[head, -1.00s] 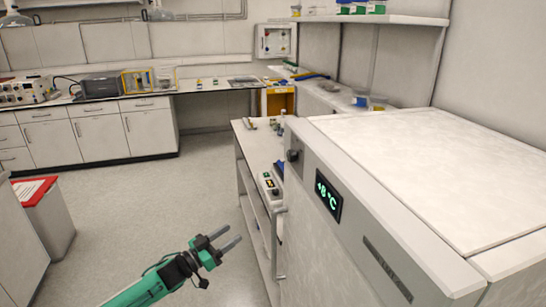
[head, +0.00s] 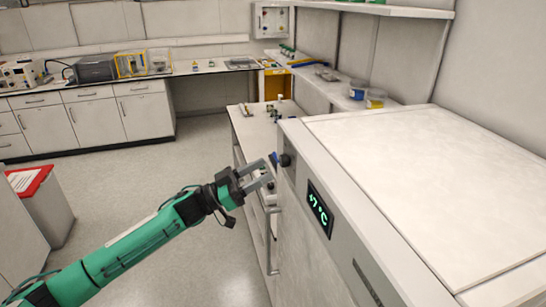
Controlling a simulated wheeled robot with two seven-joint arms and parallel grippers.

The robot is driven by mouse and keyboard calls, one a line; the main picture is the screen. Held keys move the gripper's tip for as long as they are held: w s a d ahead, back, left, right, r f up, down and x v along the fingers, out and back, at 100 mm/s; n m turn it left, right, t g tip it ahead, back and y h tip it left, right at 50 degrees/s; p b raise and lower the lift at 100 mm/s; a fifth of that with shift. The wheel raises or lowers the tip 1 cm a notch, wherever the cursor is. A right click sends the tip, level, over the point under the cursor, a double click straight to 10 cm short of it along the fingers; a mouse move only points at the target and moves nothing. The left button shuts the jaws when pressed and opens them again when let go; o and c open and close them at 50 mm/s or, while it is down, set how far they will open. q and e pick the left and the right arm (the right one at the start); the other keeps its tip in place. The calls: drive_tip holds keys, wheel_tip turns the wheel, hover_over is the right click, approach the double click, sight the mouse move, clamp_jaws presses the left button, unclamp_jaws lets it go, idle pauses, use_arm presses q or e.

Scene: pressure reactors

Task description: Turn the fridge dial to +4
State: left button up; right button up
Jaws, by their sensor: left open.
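The white fridge (head: 335,262) fills the right side of the head view. Its front panel carries a small black dial (head: 286,160) near the far end. A dark display (head: 319,209) with green digits reads +7 °C. My left gripper (head: 264,172) is open, with its fingers pointing at the dial from the left. The fingertips are close beside the dial; I cannot tell whether they touch it. My right gripper is not in view.
A white bench (head: 243,122) with small items stands just beyond the fridge, behind my left gripper. A wall shelf (head: 390,10) hangs above. A bin with a red-and-white top (head: 27,180) stands at the left. The floor between is clear.

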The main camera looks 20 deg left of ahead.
sight(280, 162)
use_arm(q)
drive_tip(key=x, duration=0.3)
drive_tip(key=shift+r+p, duration=0.15)
drive_tip(key=shift+p, duration=0.25)
drive_tip(key=shift+w+d+r, duration=0.1)
drive_tip(key=shift+w+d, duration=0.25)
drive_tip(key=shift+d, duration=0.15)
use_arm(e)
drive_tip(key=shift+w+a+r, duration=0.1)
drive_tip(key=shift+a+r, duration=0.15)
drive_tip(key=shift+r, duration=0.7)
use_arm(q)
drive_tip(key=shift+c, duration=0.4)
drive_tip(key=c, duration=0.9)
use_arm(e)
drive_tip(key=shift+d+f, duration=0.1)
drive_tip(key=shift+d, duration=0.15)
use_arm(q)
drive_tip(key=shift+m, duration=0.3)
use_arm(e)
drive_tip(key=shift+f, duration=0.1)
